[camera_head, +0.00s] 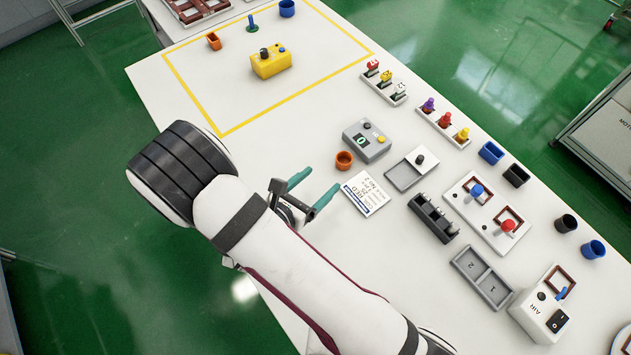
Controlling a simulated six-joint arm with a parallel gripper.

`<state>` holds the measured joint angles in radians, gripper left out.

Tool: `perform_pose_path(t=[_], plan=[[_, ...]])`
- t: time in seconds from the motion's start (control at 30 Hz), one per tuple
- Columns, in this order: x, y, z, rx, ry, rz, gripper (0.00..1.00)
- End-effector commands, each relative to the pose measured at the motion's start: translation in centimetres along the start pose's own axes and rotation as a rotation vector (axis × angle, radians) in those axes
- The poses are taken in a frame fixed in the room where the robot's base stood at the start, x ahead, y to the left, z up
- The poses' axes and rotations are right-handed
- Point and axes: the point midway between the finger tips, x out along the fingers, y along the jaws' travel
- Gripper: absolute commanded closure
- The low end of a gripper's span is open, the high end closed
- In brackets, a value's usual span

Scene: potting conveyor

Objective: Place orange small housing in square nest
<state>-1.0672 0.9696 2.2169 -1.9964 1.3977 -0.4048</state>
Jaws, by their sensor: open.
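Two small orange housings show: a round, open cup (344,160) just beyond my fingertips, and a squarish, open one (213,41) in the yellow-outlined area at the top left. A white fixture plate (465,205) at the right carries brown square-framed recesses (512,216) beside a blue and a red knob. Another brown square frame (568,278) sits on the AIR box. I cannot tell which is the named nest. My gripper (322,179), with teal fingers, is open and empty above the near side of the table, left of the printed card and apart from the round cup.
A printed card (368,194), a grey display box (367,140), a grey tray (411,168) and a dark block (432,217) stand near my gripper. Blue (490,153) and black (516,175) housings are farther right. A yellow box (271,62) stands inside the outline.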

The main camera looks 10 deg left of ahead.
Motion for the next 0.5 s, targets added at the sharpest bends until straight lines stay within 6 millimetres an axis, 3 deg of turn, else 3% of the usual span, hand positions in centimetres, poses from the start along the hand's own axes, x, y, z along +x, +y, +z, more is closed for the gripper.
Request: perform_pose_path(t=[0.2,0.27,0.37,0.43,0.5], plan=[[-1.1,-0.1,0.1,0.003,0.001,-0.004,0.23],[-0.8,-0.8,1.0,0.051,0.002,-0.042,0.23],[-0.1,-5.4,5.4,0.323,0.011,-0.264,0.23],[-0.6,-11.5,8.9,0.646,0.019,-0.532,0.23],[-2.9,-17.6,10.7,1.014,0.026,-0.832,0.23]])
